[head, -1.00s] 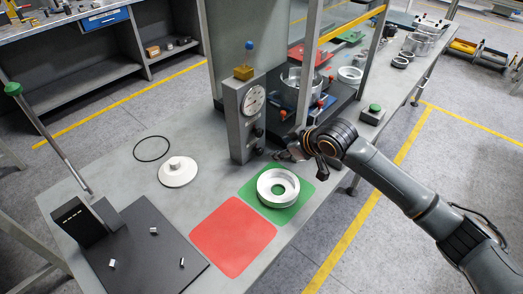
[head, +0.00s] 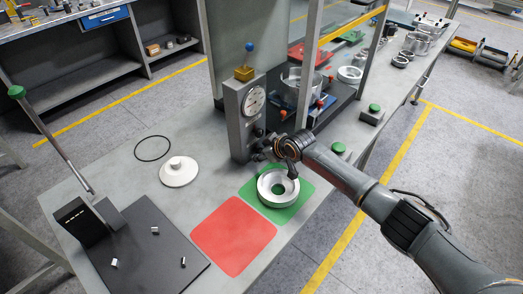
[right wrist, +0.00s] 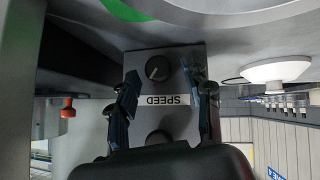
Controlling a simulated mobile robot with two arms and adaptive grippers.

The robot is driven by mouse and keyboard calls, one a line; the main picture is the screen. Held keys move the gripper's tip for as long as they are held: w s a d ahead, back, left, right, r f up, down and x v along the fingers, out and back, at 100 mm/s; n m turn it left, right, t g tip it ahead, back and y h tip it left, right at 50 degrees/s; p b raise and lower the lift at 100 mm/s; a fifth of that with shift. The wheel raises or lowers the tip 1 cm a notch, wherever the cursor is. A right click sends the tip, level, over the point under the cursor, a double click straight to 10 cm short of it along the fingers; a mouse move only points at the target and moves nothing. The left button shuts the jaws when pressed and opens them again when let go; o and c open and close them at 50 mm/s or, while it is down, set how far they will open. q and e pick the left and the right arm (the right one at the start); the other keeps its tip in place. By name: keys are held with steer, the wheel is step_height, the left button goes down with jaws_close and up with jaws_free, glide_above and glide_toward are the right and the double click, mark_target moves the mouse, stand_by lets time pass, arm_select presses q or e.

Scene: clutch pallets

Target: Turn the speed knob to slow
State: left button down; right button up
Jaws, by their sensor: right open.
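The grey control box (head: 240,128) with a round dial (head: 254,100) stands upright on the bench. In the right wrist view its panel appears upside down, with a white SPEED label (right wrist: 164,100), one dark knob (right wrist: 158,68) above the label and another dark knob (right wrist: 158,138) below it, partly hidden. My right gripper (head: 264,148) is at the lower front of the box. In the right wrist view my right gripper (right wrist: 162,78) is open, its fingers on either side of the label and the upper knob; contact cannot be told. My left gripper is out of view.
A metal ring (head: 278,188) sits on a green mat (head: 300,203), beside a red mat (head: 234,236). A white lidded disc (head: 179,173) and a black ring (head: 152,149) lie to the left.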

steer(key=shift+w+f, duration=0.15)
steer(key=shift+c, duration=0.4)
jaws_close()
steer(key=shift+a, duration=0.1)
